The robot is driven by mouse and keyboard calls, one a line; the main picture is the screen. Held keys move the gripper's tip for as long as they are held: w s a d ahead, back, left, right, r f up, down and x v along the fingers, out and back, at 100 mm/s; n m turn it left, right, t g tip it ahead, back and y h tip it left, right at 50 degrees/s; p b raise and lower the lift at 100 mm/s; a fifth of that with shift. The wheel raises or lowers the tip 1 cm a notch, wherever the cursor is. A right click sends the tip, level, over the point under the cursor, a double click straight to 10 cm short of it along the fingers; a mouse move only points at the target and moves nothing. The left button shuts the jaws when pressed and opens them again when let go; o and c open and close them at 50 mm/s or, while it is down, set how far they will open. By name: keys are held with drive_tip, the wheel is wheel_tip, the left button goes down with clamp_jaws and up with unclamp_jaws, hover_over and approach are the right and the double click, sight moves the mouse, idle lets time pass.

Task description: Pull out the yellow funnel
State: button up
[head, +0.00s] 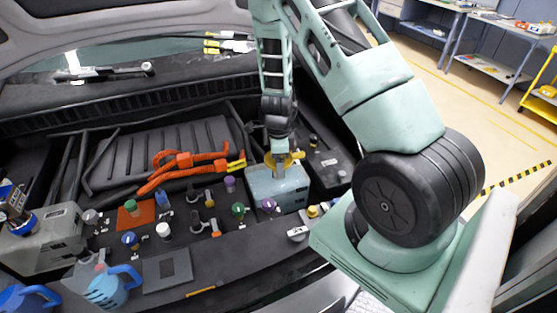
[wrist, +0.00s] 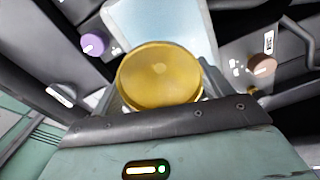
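The yellow funnel (head: 297,155) stands at the light blue tank (head: 290,187) in the middle of the engine bay. In the wrist view its round yellow top (wrist: 160,75) fills the centre, right in front of my gripper's dark edge. My gripper (head: 279,172) points down at the funnel from above, with a grey finger overlapping it in the head view. The fingertips are mostly hidden, so I cannot tell whether they grip it. The funnel's lower part is hidden. The tank's pale top (wrist: 195,25) shows behind the funnel in the wrist view.
A purple cap (head: 268,204) and a green cap (head: 238,209) are in front of the tank. Orange cables (head: 175,165) run to its left. A black box (head: 333,172) stands close on its right. Blue jugs (head: 112,287) are at the front left.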

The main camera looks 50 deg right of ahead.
drive_tip(key=shift+c, duration=1.4)
drive_tip(key=shift+r+p, duration=0.35)
drive_tip(key=shift+r, duration=0.05)
drive_tip(key=shift+r+p, duration=2.1)
drive_tip(key=shift+r, duration=0.25)
drive_tip(key=shift+f, duration=0.1)
